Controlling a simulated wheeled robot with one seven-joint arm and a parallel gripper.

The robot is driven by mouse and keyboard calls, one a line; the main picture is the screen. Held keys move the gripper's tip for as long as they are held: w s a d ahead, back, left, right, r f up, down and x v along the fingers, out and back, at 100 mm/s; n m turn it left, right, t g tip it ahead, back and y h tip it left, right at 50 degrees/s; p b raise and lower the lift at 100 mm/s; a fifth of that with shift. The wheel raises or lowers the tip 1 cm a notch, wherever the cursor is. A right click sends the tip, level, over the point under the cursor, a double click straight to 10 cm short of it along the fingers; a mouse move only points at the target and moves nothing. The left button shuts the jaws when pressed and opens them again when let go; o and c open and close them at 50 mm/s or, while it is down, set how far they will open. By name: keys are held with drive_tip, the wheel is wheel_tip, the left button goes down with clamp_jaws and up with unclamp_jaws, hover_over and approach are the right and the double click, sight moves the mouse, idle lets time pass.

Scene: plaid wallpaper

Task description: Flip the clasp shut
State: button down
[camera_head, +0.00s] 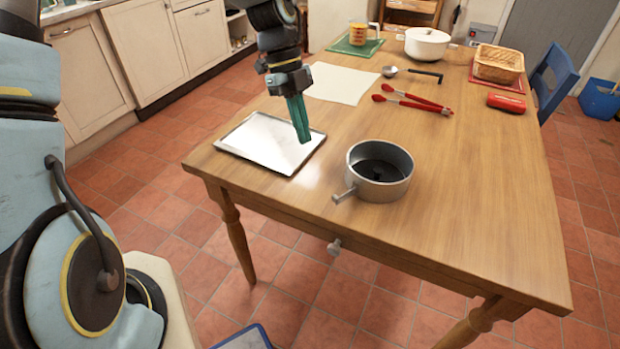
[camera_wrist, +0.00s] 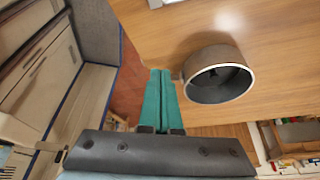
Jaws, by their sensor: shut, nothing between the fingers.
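A round grey metal pan (camera_head: 398,187) with a dark inside stands near the front edge of the wooden table. Its clasp (camera_head: 342,196) is a small lever sticking out from the wall toward the lower left. My gripper (camera_head: 304,138) has teal fingers that are shut and empty. It hangs to the left of the pan, over the right part of a baking tray, apart from pan and clasp. In the wrist view the shut gripper (camera_wrist: 161,72) points up beside the pan (camera_wrist: 190,85); I cannot make out the clasp there.
The flat baking tray (camera_head: 240,146) lies at the table's left corner. Red tongs (camera_head: 412,101), a ladle (camera_head: 424,74), a white sheet (camera_head: 335,82), a white pot (camera_head: 427,42) and a basket (camera_head: 497,65) lie farther back. The wooden table (camera_head: 480,200) is clear right of the pan.

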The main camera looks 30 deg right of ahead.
idle(0.4)
drive_tip(key=p+x, duration=0.1)
drive_tip(key=x, duration=0.9)
drive_tip(key=shift+s+p, duration=0.1)
drive_tip(key=shift+p, duration=0.3)
drive_tip(key=shift+s+d+r+p, duration=0.15)
drive_tip(key=shift+s+p, duration=0.35)
drive_tip(key=shift+s, duration=0.7)
drive_tip(key=shift+s+d, duration=0.1)
drive_tip(key=shift+s, duration=0.6)
